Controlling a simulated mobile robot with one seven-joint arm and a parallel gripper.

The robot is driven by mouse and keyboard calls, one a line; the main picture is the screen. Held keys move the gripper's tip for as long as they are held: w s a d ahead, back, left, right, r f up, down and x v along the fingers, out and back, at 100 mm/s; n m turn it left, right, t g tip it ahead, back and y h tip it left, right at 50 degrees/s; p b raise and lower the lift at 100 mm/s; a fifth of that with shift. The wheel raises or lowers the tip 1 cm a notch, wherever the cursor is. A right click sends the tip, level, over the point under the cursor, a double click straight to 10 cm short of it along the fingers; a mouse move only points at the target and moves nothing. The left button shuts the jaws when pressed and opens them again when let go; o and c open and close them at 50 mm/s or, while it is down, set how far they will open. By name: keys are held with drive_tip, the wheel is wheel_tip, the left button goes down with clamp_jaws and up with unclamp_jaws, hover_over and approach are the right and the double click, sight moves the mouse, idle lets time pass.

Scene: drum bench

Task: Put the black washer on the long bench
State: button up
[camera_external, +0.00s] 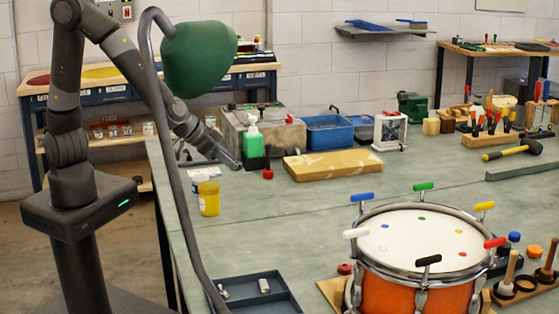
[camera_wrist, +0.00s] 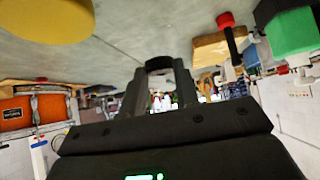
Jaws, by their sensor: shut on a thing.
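My gripper (camera_external: 232,161) is above the left part of the long bench (camera_external: 285,220), near the green soap bottle. In the wrist view, which looks upside down, its fingers (camera_wrist: 160,75) are shut on a small black curved piece, which looks like the black washer (camera_wrist: 159,62). It is held clear of the bench surface (camera_wrist: 150,20). I cannot make out the washer in the external view.
A yellow jar (camera_external: 208,198), a green bottle (camera_external: 253,145) and a wooden board (camera_external: 333,164) stand near my gripper. An orange drum (camera_external: 420,290) is at the front right. A dark tray (camera_external: 262,298) lies at the front left. The bench middle is clear.

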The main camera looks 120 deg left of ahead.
drive_tip(key=shift+s+a+f+n+g+y, duration=0.3)
drive_tip(key=shift+s+a+f, duration=0.6)
drive_tip(key=shift+a, duration=1.9)
drive_tip(key=shift+s+a+f+n+g+h, duration=0.1)
drive_tip(key=shift+s+a+f+n, duration=0.55)
drive_tip(key=shift+a, duration=2.15)
drive_tip(key=shift+s+a+f+n+g+y, duration=0.15)
drive_tip(key=shift+s+a+f, duration=1)
drive_tip(key=shift+a, duration=1.65)
drive_tip(key=shift+w+f, duration=0.1)
drive_tip(key=shift+f, duration=2)
drive_tip(key=shift+f, duration=0.1)
drive_tip(key=shift+f, duration=0.1)
drive_tip(key=o, duration=0.7)
drive_tip(key=shift+o, duration=0.2)
